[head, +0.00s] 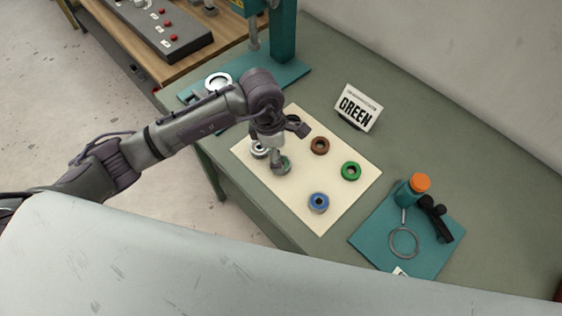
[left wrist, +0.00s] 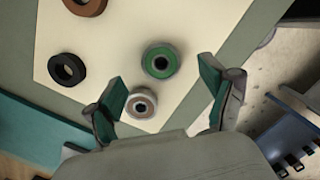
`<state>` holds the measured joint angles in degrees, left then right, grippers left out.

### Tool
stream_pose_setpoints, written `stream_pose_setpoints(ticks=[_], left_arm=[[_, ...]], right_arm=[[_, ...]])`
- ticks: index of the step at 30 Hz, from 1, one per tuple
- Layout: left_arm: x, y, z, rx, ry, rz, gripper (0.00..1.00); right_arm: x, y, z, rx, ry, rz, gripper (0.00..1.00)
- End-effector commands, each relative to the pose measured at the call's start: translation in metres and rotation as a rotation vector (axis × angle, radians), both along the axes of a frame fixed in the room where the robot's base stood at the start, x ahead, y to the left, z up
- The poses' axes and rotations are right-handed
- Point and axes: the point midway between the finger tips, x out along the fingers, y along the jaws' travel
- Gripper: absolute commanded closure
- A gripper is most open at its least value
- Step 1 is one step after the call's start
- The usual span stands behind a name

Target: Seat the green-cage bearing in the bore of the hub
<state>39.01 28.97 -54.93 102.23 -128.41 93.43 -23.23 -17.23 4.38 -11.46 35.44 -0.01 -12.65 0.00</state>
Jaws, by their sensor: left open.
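The green-cage bearing (left wrist: 175,64) lies flat on the cream mat, with a pale outer ring and a green inner band. In the head view the bearing (head: 286,166) is partly hidden by my left gripper (head: 275,157). My left gripper also shows in the left wrist view (left wrist: 164,102), with its green-padded fingers apart and nothing between them held. A second bearing, pale with a brownish band (left wrist: 141,94), lies beside the green one, nearer the gripper palm. A pale ring (head: 218,82), apparently the hub, sits on the teal press base. My right gripper is out of view.
A brown ring (head: 320,146), a green ring (head: 351,165) and a blue ring (head: 318,203) lie on the mat (head: 350,200). A black ring (left wrist: 54,72) is near its edge. A "GREEN" sign (head: 358,108) and a teal tool mat (head: 385,250) are nearby.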

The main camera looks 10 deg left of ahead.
Motion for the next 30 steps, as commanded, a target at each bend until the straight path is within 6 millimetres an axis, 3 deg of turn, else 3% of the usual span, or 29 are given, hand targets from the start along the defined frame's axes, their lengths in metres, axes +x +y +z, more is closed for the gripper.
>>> stream_pose_setpoints(ticks=[4, 9, 17, 30], left_arm=[[-0.002, 0.000, -0.019, 0.001, 0.007, 0.001, 0.17], [0.000, -0.003, -0.040, -0.001, 0.004, -0.001, 0.17], [0.000, -0.003, -0.043, -0.001, 0.001, -0.001, 0.17], [0.001, -0.003, -0.043, -0.001, 0.001, 0.000, 0.90]], right_arm=[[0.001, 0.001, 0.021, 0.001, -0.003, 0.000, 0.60], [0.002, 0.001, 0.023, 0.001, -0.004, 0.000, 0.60], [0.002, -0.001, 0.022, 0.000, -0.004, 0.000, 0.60], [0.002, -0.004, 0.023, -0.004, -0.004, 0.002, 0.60]])
